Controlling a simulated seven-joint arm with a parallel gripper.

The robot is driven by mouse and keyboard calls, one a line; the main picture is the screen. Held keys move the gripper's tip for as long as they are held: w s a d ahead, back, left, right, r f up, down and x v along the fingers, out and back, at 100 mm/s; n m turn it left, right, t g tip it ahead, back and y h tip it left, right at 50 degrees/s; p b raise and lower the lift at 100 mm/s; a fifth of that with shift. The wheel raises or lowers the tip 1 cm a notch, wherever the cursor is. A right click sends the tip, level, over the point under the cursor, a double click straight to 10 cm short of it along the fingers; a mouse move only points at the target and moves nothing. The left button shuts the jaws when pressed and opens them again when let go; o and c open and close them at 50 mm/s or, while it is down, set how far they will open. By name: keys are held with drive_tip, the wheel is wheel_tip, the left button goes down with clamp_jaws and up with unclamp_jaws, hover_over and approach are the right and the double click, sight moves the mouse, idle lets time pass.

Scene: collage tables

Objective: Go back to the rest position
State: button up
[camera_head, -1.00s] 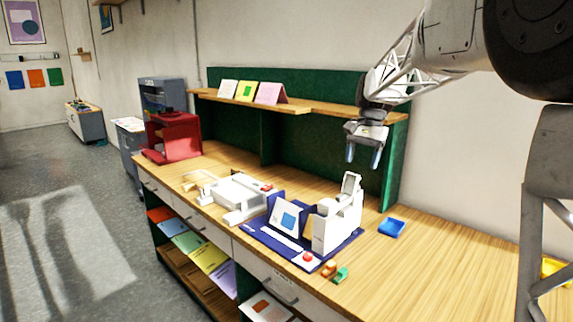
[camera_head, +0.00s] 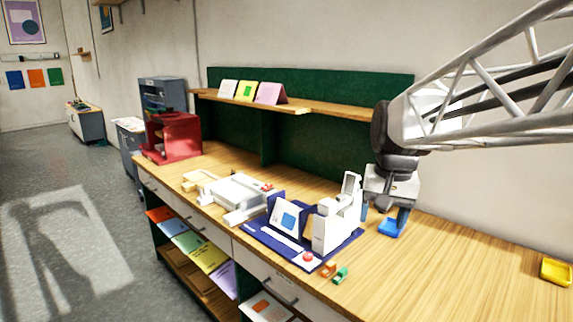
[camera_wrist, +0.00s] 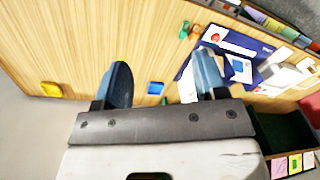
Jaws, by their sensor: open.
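My gripper (camera_head: 382,214) points down above the wooden desk, just right of the white device (camera_head: 338,222) on the blue mat. In the head view one finger overlaps the small blue tray (camera_head: 389,230); I cannot tell the exact height. The blue tray also shows there (camera_wrist: 156,88), between the fingers and near the gripper's base.
A blue mat (camera_head: 270,238) holds a card and the white device. Orange and green pieces (camera_head: 341,274) lie at the front edge. A yellow tray (camera_head: 556,271) sits at right. A shelf with cards (camera_head: 300,109) runs behind. The right part of the desk is mostly bare.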

drive_tip(key=s+f+n+t, duration=0.1)
drive_tip(key=s+f, duration=0.4)
drive_tip(key=s, duration=0.5)
drive_tip(key=s+f+n, duration=0.2)
drive_tip(key=s+f, duration=0.3)
drive_tip(key=s, duration=0.4)
drive_tip(key=shift+s+a+f+t+h, duration=0.2)
drive_tip(key=shift+s+a+t+h, duration=0.05)
drive_tip(key=shift+s+t+h, duration=0.15)
